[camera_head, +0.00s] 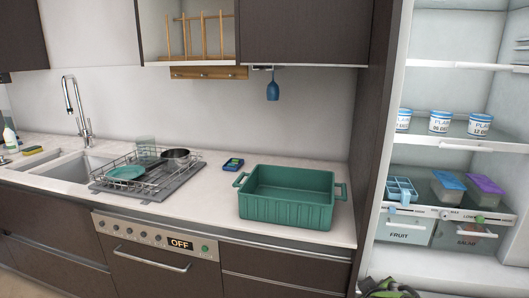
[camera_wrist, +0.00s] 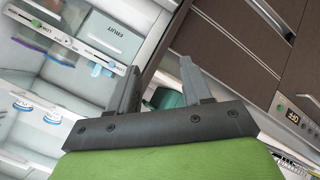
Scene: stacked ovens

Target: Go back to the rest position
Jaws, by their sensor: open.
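My gripper (camera_wrist: 160,68) shows in the wrist view with its two grey fingers apart and nothing between their tips. Its body is green with a dark grey bar. In the head view only a green part of my arm shows at the bottom edge, in front of the open fridge (camera_head: 440,262). The fridge also shows on the left of the wrist view (camera_wrist: 60,75), with its picture tilted. A teal piece (camera_wrist: 168,98) shows behind the fingers; I cannot tell for certain what it is.
A teal crate (camera_head: 286,212) stands on the counter (camera_head: 200,207). To its left are a blue-dark device (camera_head: 233,164) and a dish rack (camera_head: 148,178) with a pot (camera_head: 176,158). Tubs (camera_head: 439,122) and boxes (camera_head: 484,190) sit in the fridge. An oven (camera_head: 160,255) is below the counter.

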